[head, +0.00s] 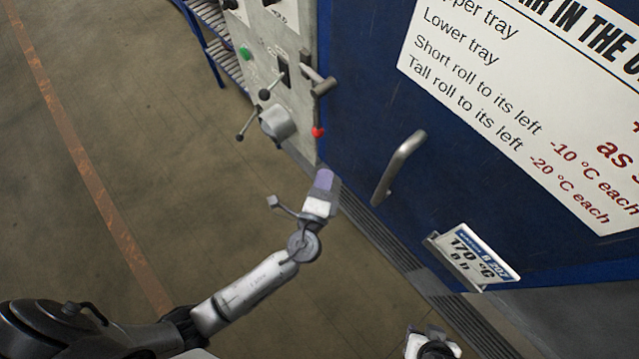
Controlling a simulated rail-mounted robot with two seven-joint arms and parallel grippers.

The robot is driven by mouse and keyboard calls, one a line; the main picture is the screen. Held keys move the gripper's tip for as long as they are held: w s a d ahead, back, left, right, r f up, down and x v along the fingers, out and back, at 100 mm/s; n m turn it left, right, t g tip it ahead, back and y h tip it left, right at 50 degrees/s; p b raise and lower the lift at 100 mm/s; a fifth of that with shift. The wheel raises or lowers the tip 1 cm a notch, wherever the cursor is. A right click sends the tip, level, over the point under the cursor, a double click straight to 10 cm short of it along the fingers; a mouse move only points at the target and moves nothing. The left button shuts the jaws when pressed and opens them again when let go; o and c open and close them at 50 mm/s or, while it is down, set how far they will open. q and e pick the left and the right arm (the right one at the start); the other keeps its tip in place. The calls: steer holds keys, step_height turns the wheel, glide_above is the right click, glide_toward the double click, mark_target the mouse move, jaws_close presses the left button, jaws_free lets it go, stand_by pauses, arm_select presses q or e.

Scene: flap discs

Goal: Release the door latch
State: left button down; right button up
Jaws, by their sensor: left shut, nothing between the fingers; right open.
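The blue door (365,70) fills the right half of the view. My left gripper (324,180) is shut and empty, with lavender fingertips. In the picture it is just below the red tip, apart from it. My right gripper (430,344) is at the bottom edge, well away from the door's latch and only partly in view; its fingers are hard to make out.
The grey control panel (305,139) carries a green button (245,53) and a knob with black-ended arms (276,123). A white instruction sign (480,75) and a 170 °C card (470,257) are on the door. A blue rack (221,48) stands behind. The floor at left is clear.

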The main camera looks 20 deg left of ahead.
arm_select(q)
steer(key=w+a+r+p, duration=0.1)
steer(key=w+a, duration=0.2)
steer(key=w, duration=0.3)
steer(key=shift+w+a+r, duration=0.15)
steer(key=shift+w+a, duration=0.2)
steer(key=shift+a, duration=0.05)
arm_select(e)
steer(key=shift+a+r, duration=0.1)
steer(key=shift+r, duration=0.5)
